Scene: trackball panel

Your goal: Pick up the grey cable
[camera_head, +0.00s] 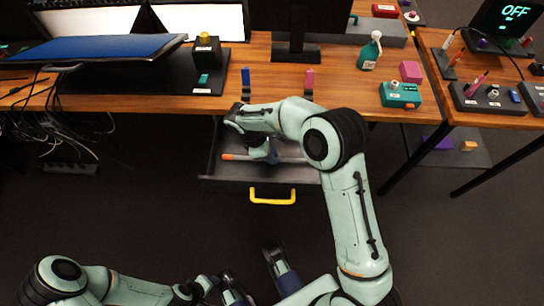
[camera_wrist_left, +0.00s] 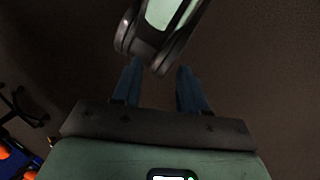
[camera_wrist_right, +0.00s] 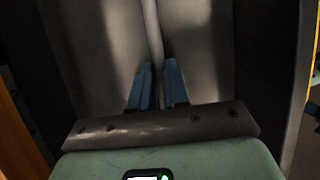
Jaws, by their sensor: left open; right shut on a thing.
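The grey cable (camera_head: 290,160) lies across the open drawer (camera_head: 225,179), with an orange end (camera_head: 228,157) at the left. My right gripper (camera_head: 272,157) reaches down into the drawer at the cable's middle. In the right wrist view the cable (camera_wrist_right: 151,28) runs between the blue fingers of the right gripper (camera_wrist_right: 158,70), which are shut on it. The arm hides part of the cable in the head view. My left gripper (camera_head: 256,274) is low in front of the drawer, empty; its fingers are apart in the left wrist view (camera_wrist_left: 157,82).
The drawer has a yellow handle (camera_head: 272,196) and hangs under the wooden desk (camera_head: 340,97). Blue (camera_head: 246,82) and pink (camera_head: 309,80) pieces stand at the desk's front edge. A teal box (camera_head: 400,95) sits to the right. Loose cables hang at the left.

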